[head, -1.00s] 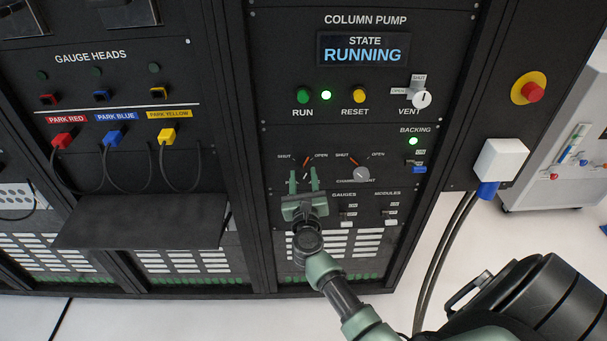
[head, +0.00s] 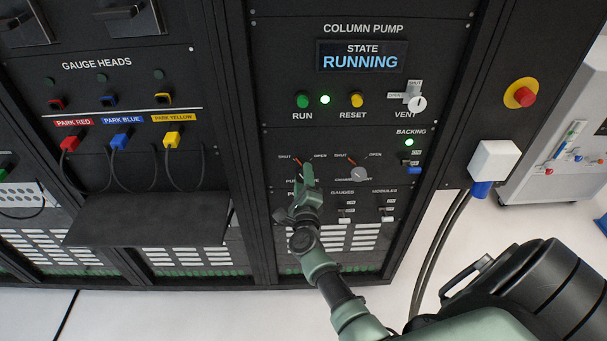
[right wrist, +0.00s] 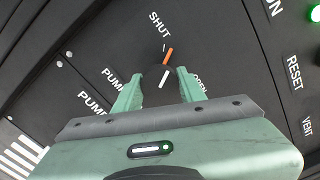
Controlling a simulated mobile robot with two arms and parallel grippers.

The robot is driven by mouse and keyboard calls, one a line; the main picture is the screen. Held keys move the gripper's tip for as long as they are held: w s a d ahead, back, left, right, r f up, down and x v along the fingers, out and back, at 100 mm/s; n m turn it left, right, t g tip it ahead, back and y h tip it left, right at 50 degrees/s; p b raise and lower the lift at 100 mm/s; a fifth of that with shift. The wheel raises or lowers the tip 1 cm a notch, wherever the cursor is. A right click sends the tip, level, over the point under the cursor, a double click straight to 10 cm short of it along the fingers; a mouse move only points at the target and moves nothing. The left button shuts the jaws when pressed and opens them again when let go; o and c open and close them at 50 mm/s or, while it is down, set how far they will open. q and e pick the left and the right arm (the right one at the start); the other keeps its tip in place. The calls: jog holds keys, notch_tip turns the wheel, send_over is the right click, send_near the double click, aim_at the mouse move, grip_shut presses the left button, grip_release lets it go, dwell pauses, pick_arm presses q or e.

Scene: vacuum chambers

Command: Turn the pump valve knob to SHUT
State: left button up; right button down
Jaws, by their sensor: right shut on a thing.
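The pump valve knob (right wrist: 150,76) is a dark round knob with a white line, low on the column pump panel. An orange mark (right wrist: 168,56) at its edge points toward the SHUT label (right wrist: 159,25); I cannot tell if it lines up exactly. In the head view the orange mark (head: 296,160) leans to the SHUT side, left of OPEN. My right gripper (right wrist: 157,86) is shut on the knob, one green finger on each side. In the head view the gripper (head: 307,172) hides most of the knob. My left gripper is not in view.
The chamber valve knob (head: 358,174) is close to the right, its orange mark toward its own SHUT. Gauges and modules switches sit below it. The state display (head: 360,57) reads RUNNING. A dark shelf (head: 150,220) juts out at left.

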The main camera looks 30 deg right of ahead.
jog(key=shift+n+p, duration=0.4)
jog(key=shift+n, duration=0.8)
jog(key=c, duration=0.9)
grip_release()
jog(key=shift+a, duration=0.1)
jog(key=shift+o, duration=0.2)
jog(key=p+v, duration=0.2)
jog(key=v, duration=0.6)
jog(key=shift+f+n, duration=0.1)
jog(key=shift+n, duration=0.2)
